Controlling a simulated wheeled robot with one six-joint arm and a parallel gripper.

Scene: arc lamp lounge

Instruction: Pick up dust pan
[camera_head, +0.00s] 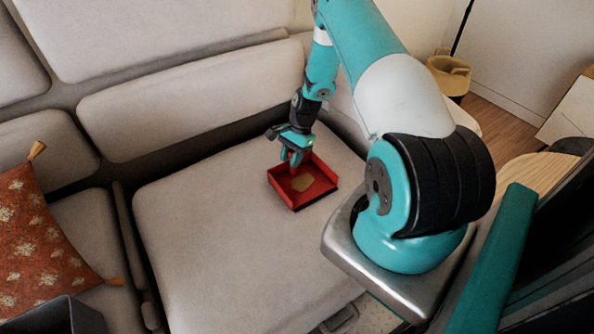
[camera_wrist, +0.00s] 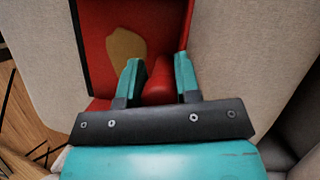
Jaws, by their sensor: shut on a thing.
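The red dust pan (camera_head: 316,190) lies on the light sofa seat cushion, with a tan patch on its inner floor. In the wrist view the pan (camera_wrist: 102,60) fills the upper middle, and its rounded red handle lies between the two teal fingers. My gripper (camera_head: 294,157) is at the pan's far side, pointing down. In the wrist view my gripper (camera_wrist: 158,78) is shut on the handle. The pan looks flat on or very near the cushion; I cannot tell whether there is a gap beneath it.
The sofa seat (camera_head: 215,220) is clear around the pan. Sofa back cushions (camera_head: 180,100) rise behind. An orange patterned pillow (camera_head: 45,240) lies at the left. A dark grey box-like object (camera_head: 62,316) is at the lower left. A yellow basket (camera_head: 449,75) stands at the upper right.

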